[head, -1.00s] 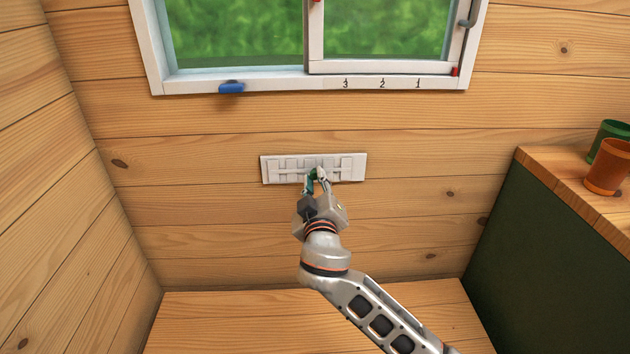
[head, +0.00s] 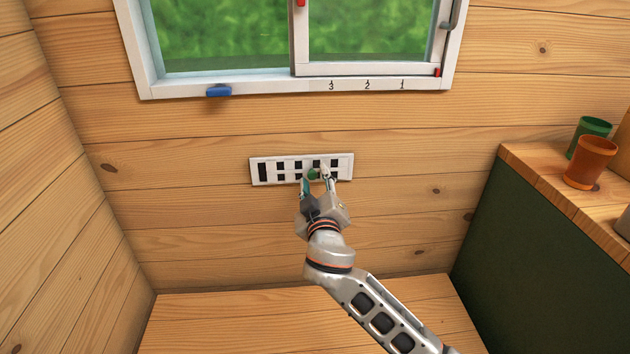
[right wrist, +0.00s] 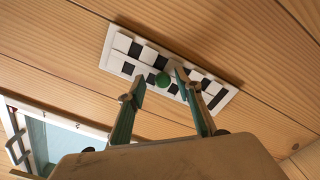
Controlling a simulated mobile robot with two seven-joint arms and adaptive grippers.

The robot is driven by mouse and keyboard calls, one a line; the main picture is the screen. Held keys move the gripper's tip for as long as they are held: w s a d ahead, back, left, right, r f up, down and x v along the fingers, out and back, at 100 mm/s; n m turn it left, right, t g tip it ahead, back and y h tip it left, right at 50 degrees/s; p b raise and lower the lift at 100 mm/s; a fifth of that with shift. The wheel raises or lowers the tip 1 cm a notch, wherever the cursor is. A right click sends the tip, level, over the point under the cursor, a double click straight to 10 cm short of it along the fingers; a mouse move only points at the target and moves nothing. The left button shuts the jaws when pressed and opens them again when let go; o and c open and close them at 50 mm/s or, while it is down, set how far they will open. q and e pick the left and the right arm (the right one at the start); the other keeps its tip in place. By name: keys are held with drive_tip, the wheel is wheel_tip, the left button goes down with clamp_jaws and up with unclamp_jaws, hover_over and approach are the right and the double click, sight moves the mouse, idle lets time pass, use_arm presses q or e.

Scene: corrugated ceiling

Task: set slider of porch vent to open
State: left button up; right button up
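The porch vent (head: 271,172) is a white slotted plate on the wooden wall below the window, with dark openings showing across it. My right gripper (head: 316,178) is at the knob, with one finger on either side. My left gripper is not in view.
The window (head: 300,82) above has a blue handle (head: 219,91) on its sill and the numbers 3, 2, 1. A counter (head: 530,165) at the right holds a green cup (head: 590,131) and an orange cup (head: 589,163). A wooden surface (head: 220,315) lies below the vent.

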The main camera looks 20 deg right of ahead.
drive_tip(key=v, duration=1.2)
